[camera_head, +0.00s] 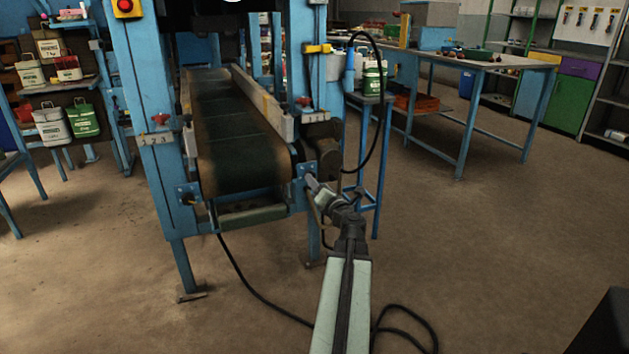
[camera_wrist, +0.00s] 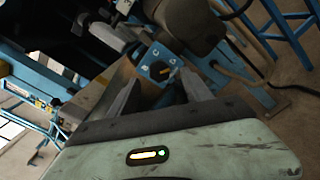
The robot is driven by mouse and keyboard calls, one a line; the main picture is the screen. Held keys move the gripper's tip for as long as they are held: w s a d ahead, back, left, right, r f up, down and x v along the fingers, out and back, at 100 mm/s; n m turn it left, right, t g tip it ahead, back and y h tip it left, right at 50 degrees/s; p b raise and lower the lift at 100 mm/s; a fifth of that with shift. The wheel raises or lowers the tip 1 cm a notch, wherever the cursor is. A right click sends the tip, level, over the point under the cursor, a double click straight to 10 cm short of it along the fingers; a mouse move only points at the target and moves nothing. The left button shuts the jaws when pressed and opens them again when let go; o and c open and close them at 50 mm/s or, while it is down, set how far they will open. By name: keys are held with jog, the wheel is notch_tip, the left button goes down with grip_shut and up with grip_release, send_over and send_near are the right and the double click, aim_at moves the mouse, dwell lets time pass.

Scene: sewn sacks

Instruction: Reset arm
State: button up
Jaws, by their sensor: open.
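My arm reaches forward from the bottom of the head view. My gripper (camera_head: 312,183) is at its far end, close to the front right corner of the blue-framed conveyor machine (camera_head: 163,150). In the wrist view the two fingers of my gripper (camera_wrist: 158,92) stand apart with nothing held between them. A blue bracket plate (camera_wrist: 160,66) of the machine shows just beyond the fingers. I cannot tell whether the fingertips touch the machine.
The dark conveyor belt (camera_head: 235,130) lies left of my gripper. A black cable (camera_head: 265,300) runs across the floor around my arm. A blue workbench (camera_head: 480,66) stands at the back right. Sacks (camera_head: 85,118) sit on a shelf at the left. The floor (camera_head: 490,250) at right is open.

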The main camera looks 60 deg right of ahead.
jog(key=v, duration=0.2)
jog(key=shift+s+a, duration=0.15)
jog(key=shift+s, duration=0.15)
jog(key=shift+w, duration=0.1)
